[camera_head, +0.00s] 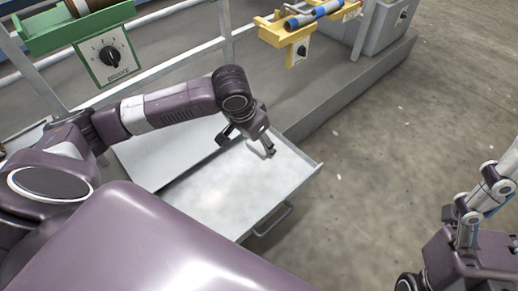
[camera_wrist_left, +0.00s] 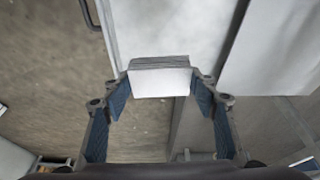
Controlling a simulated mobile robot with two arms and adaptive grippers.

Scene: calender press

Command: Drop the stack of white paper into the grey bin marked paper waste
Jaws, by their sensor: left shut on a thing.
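My left gripper (camera_head: 257,142) is over the open drawer near its far right part, pointing down. In the left wrist view its two blue-padded fingers (camera_wrist_left: 160,105) are spread to either side of a white paper stack (camera_wrist_left: 160,80) and are shut on it. The stack's white face and grey layered edge show there. In the head view the stack is hard to make out against the pale drawer. Part of my right arm's end (camera_head: 478,215) shows at the lower right, with its fingertips not clear. I see no bin with a readable paper waste mark.
The pale metal drawer (camera_head: 240,205) stands open, with a handle (camera_head: 273,219) on its front. Behind are a green bracket with a brake dial (camera_head: 110,55), a yellow bracket (camera_head: 290,38) and a grey box (camera_head: 388,25). The concrete floor (camera_head: 400,130) at right is clear.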

